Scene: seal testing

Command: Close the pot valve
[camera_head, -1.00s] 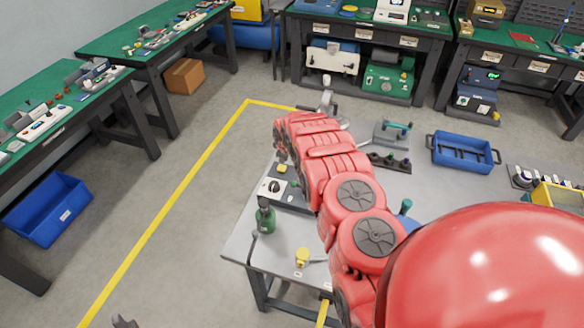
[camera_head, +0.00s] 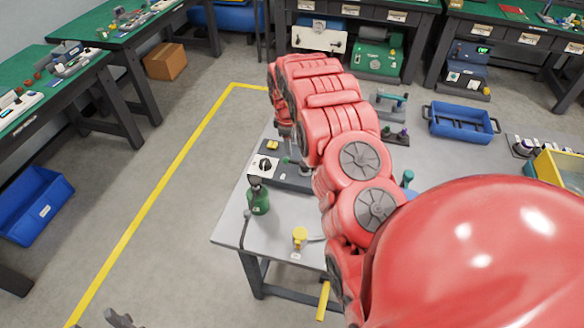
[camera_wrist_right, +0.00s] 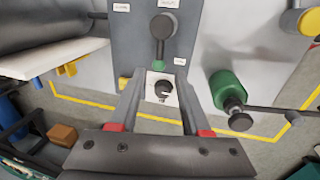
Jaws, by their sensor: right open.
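In the right wrist view a grey panel carries a lever with a dark round knob (camera_wrist_right: 164,27) on a green base. Below it is a white plate with a black dial (camera_wrist_right: 163,91); the dial also shows in the head view (camera_head: 264,165). I cannot tell which part is the pot valve. My right gripper (camera_wrist_right: 160,84) is open, its two fingers on either side of the white plate in that view, with nothing held. In the head view my red right arm mostly hides this gripper. A grey tip (camera_head: 120,318), probably my left gripper, shows at the bottom edge.
A green bottle-like part (camera_head: 258,200) with a dark top stands left of my right arm; it also shows in the wrist view (camera_wrist_right: 228,92). A yellow-topped piece (camera_head: 299,237) is near the table's front edge. A blue tray (camera_head: 460,124) lies at the right.

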